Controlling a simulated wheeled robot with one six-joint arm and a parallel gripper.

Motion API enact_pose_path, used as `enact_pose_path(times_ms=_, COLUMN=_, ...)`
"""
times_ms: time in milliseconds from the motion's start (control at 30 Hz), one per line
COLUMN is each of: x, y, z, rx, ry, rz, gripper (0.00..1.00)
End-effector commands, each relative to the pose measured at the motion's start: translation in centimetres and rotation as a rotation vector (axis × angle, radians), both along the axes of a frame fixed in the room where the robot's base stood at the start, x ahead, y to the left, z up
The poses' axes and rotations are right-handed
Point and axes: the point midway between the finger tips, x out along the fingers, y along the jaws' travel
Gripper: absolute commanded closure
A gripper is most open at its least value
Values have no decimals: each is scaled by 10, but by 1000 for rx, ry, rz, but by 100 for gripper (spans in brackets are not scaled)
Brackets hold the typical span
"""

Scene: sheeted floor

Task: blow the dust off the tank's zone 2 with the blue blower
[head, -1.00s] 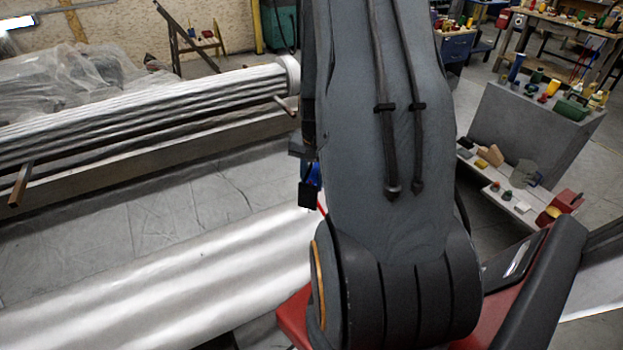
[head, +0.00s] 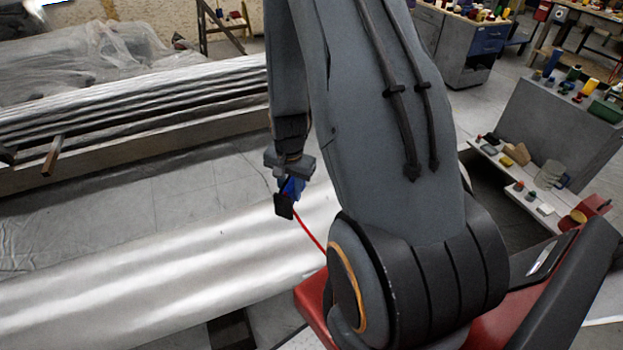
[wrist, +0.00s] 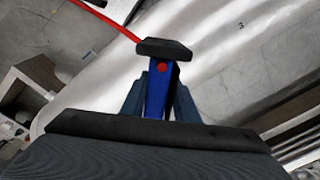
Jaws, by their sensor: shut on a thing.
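The tank, a long shiny silver cylinder (head: 130,285), lies across the lower left of the head view; its pale side also fills the band behind my gripper in the wrist view (wrist: 100,88). My gripper (head: 289,176) is shut on the blue blower (head: 294,187), above the tank's right part. The blower shows between the fingers in the wrist view (wrist: 156,92), with a red dot and a black end piece. A thin red tube (head: 311,235) runs from it. A small dark mark like a "3" (wrist: 241,26) shows in the wrist view. No zone 2 label or dust is clearly readable.
A bundle of long grey pipes on a beam (head: 130,115) lies behind the tank, with sheeted floor (head: 190,190) between. A grey block and shelf with small items (head: 545,130) stand at right. Benches stand farther back. A plastic-covered heap (head: 80,60) is at far left.

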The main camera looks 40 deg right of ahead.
Motion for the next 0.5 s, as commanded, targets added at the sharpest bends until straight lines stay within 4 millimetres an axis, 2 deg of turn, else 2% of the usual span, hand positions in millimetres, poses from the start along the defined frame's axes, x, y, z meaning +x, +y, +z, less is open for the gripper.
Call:
enact_pose_path(times_ms=33, x=0, y=12, z=4, rx=1, ry=3, rz=7, gripper=80)
enact_pose_path(times_ms=300, x=15, y=60, z=-1, rx=0, ry=-2, rz=6, gripper=80)
enact_pose_path(times_ms=500, x=20, y=79, z=-2, rx=1, ry=-2, rz=1, gripper=80)
